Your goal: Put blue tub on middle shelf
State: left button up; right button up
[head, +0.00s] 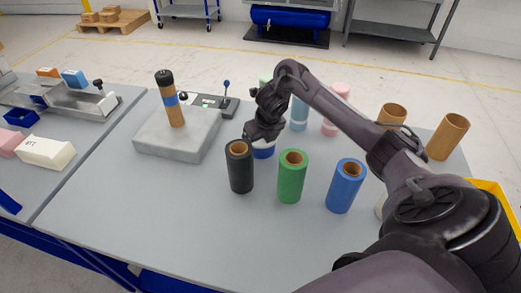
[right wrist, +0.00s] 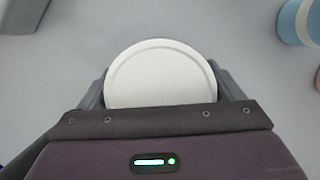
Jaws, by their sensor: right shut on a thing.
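The blue tub (head: 264,152) is partly hidden under my right gripper (head: 262,138) in the head view, at the middle of the grey table, behind the black and green rolls. In the right wrist view its round white lid (right wrist: 162,75) sits between the fingers, and my right gripper (right wrist: 160,90) is shut on it. I cannot tell whether the tub touches the table. A grey metal rack (head: 395,28) with shelves stands at the back right, partly cut off by the picture's top; I cannot tell which shelf is the middle one. My left gripper is not in view.
Black (head: 240,170), green (head: 291,178) and blue rolls (head: 345,188) stand close in front. Cardboard tubes (head: 447,137) and pink rolls (head: 331,125) stand behind. A grey block (head: 178,140) bears an upright tube. A yellow bin (head: 497,195) is at the right edge.

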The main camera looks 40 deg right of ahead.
notch_tip(320, 180, down, 4)
jog(key=shift+r, duration=0.2)
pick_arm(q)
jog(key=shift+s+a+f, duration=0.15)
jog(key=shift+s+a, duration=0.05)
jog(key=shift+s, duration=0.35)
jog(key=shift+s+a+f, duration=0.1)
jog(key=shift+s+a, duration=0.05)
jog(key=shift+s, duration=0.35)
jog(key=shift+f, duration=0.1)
pick_arm(e)
jog(key=shift+f, duration=0.2)
jog(key=o, duration=1)
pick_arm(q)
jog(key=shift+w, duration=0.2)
pick_arm(e)
jog(key=shift+o, duration=0.2)
jog(key=shift+r, duration=0.15)
